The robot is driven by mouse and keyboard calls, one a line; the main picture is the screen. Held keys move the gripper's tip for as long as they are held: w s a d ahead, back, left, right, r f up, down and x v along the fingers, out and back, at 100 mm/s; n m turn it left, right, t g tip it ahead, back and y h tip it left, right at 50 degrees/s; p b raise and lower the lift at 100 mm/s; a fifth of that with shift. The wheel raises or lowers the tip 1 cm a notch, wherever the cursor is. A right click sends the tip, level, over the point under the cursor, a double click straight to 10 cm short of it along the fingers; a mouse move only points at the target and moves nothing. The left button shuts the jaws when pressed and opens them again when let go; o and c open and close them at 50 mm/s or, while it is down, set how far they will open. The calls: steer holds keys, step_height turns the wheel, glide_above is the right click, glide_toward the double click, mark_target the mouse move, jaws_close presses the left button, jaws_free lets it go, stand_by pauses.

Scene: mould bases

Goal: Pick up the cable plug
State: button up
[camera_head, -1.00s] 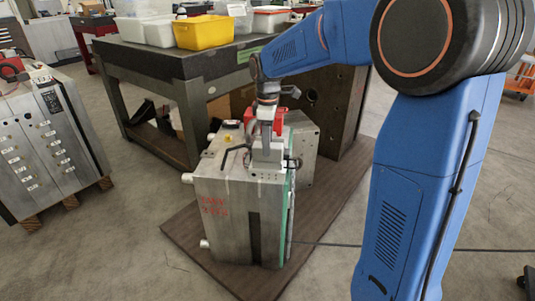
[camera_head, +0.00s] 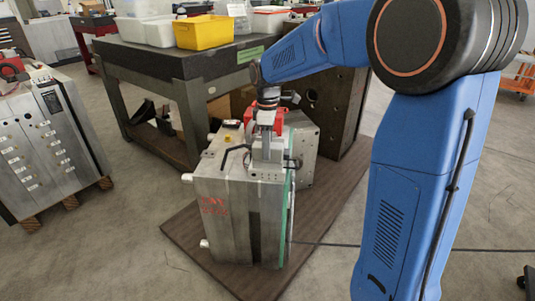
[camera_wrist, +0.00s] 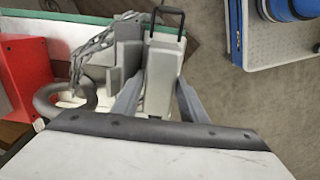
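The cable plug (camera_wrist: 163,62) is a grey block with a black wire lever, near the top centre of the wrist view. It is upright at the edge of the mould base (camera_head: 237,205), whose top also shows in the wrist view. My gripper (camera_wrist: 160,88) is over the plug, with one grey finger along each side of it. The fingers look open, with the plug between them; contact is hard to judge. In the head view my gripper (camera_head: 267,138) points down at the mould's top, and the grey block below it is partly hidden.
A chain (camera_wrist: 92,45) and a metal ring (camera_wrist: 62,103) lie close left of the plug. A red box (camera_wrist: 28,80) is farther left. A dark worktable (camera_head: 180,65) with bins stands behind. Another mould base (camera_head: 45,145) stands at the left.

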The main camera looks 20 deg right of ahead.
steer(key=shift+c, duration=0.6)
jaws_close()
